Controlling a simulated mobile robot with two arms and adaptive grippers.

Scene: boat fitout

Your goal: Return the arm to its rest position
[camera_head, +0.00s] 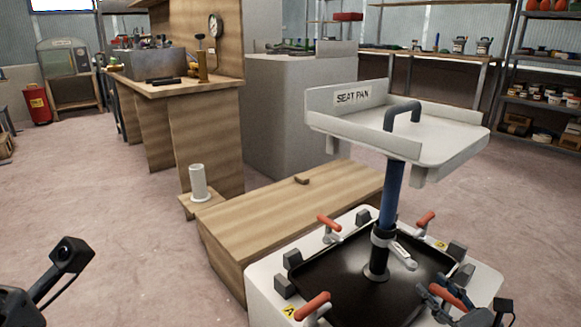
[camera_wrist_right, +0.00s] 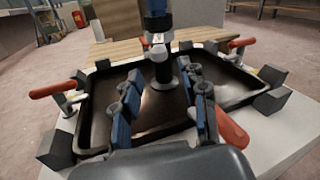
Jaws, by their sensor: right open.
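My right gripper (camera_head: 437,290) is at the bottom right of the head view, low over the front right of the black tray (camera_head: 330,277). In the right wrist view its two blue-padded fingers (camera_wrist_right: 164,76) are spread apart with nothing between them. The black post base (camera_wrist_right: 162,74) stands beyond the fingertips, apart from them. Of my left arm, only a dark wrist part (camera_head: 68,252) shows at the lower left of the head view; its fingers are out of frame.
The white SEAT PAN tray (camera_head: 440,140) sits on a blue post (camera_head: 391,195) above the black tray. Red-handled clamps (camera_head: 313,304) ring the white base. A wooden box (camera_head: 270,215) and workbench (camera_head: 205,120) stand behind. Open floor (camera_head: 110,210) lies left.

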